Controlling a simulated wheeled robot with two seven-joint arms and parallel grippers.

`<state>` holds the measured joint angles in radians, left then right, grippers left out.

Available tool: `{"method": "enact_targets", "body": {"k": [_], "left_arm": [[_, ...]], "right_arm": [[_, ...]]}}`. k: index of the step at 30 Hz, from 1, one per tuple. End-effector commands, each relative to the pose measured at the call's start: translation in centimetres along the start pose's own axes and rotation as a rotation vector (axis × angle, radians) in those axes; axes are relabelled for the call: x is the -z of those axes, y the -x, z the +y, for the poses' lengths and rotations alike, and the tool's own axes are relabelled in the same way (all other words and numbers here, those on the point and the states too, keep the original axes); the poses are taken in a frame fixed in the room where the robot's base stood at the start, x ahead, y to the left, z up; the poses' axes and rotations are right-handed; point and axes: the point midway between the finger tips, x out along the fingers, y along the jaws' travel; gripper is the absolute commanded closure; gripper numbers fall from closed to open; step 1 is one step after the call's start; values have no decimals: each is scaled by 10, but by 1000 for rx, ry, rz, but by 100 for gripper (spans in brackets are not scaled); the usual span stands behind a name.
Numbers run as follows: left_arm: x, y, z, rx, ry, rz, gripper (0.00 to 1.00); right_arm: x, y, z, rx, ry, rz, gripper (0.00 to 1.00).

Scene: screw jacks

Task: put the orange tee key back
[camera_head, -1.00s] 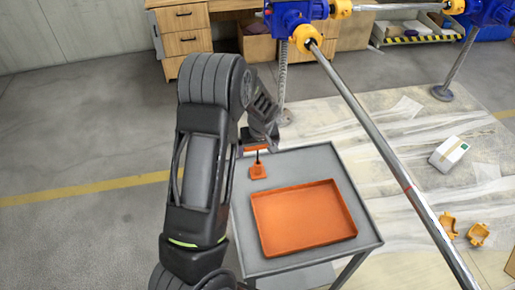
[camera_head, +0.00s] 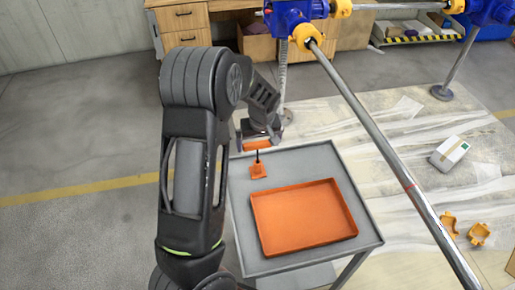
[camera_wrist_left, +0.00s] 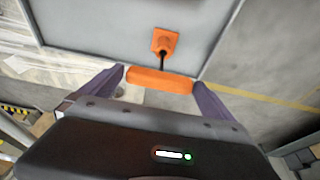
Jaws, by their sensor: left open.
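The orange tee key (camera_head: 257,146) stands upright at the far left corner of the grey table. Its black stem goes down to a small orange holder block (camera_head: 258,172); how deep it sits I cannot tell. My left gripper (camera_head: 259,139) is open at the handle, one finger near each end. In the left wrist view the orange handle (camera_wrist_left: 160,81) lies crosswise between the spread fingertips (camera_wrist_left: 160,88), with the stem pointing to the orange holder (camera_wrist_left: 164,41). Whether a finger touches the handle I cannot tell. My right gripper is in neither view.
An empty orange tray (camera_head: 303,217) takes up much of the grey table (camera_head: 300,158). A long steel rod (camera_head: 385,140) passes on the right, above the floor. Blue screw jacks (camera_head: 290,15) stand behind. A white box (camera_head: 449,153) and yellow clamp parts (camera_head: 478,235) lie right.

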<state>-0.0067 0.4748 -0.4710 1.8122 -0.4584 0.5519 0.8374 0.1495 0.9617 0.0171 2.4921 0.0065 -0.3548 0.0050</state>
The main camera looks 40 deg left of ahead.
Motion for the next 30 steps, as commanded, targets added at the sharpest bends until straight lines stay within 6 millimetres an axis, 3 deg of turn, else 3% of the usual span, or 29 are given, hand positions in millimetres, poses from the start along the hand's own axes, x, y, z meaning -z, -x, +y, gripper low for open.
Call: {"method": "enact_targets", "body": {"k": [6, 12, 30], "left_arm": [[0, 47, 1, -5, 1, 3, 0], [0, 75, 0, -2, 0, 1, 0], [0, 81, 0, 0, 1, 0, 0]], "right_arm": [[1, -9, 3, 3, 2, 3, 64], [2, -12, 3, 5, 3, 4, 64], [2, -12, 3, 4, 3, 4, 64]]}}
